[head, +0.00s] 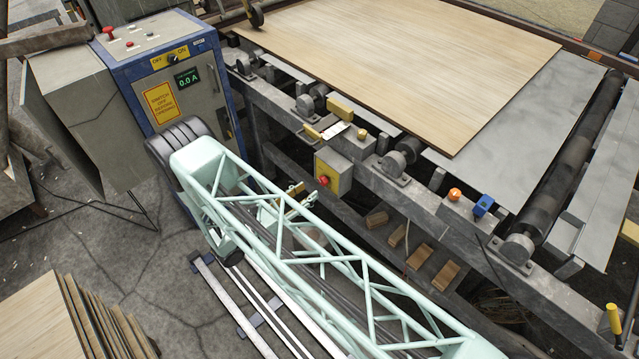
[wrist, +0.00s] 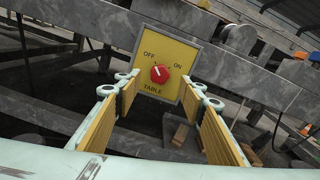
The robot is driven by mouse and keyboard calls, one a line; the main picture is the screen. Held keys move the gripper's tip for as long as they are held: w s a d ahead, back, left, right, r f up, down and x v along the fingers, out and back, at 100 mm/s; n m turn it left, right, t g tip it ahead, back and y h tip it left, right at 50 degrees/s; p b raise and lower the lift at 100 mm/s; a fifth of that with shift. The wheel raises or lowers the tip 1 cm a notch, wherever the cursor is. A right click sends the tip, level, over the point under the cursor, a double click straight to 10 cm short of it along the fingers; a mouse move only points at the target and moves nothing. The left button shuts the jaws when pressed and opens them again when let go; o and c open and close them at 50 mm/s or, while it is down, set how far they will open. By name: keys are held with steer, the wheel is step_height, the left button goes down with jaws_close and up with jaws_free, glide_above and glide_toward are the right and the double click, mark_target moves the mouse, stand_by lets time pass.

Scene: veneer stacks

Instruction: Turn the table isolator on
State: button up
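The table isolator is a yellow-faced box (head: 333,172) on the side of the grey machine frame, with a red knob (head: 324,181). In the wrist view its yellow plate (wrist: 182,88) reads OFF at upper left, ON at right and TABLE below. The red knob (wrist: 160,73) has a pale mark that seems to point up-left, towards OFF. My gripper (wrist: 163,82) is open, with one padded finger on each side of the knob in the picture. No contact with the knob is visible. In the head view my gripper (head: 297,194) is partly hidden by my arm, just left of the isolator.
A blue-edged cabinet (head: 205,62) with its own OFF/ON switch (head: 173,58) and a 0.0 A display stands at upper left. A veneer sheet (head: 420,60) lies on the machine. Orange (head: 454,194) and blue (head: 483,205) parts sit on the frame's right.

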mark_target(321, 182)
steer(key=shift+x, duration=3.8)
steer(key=c, duration=0.8)
steer(key=shift+c, duration=0.2)
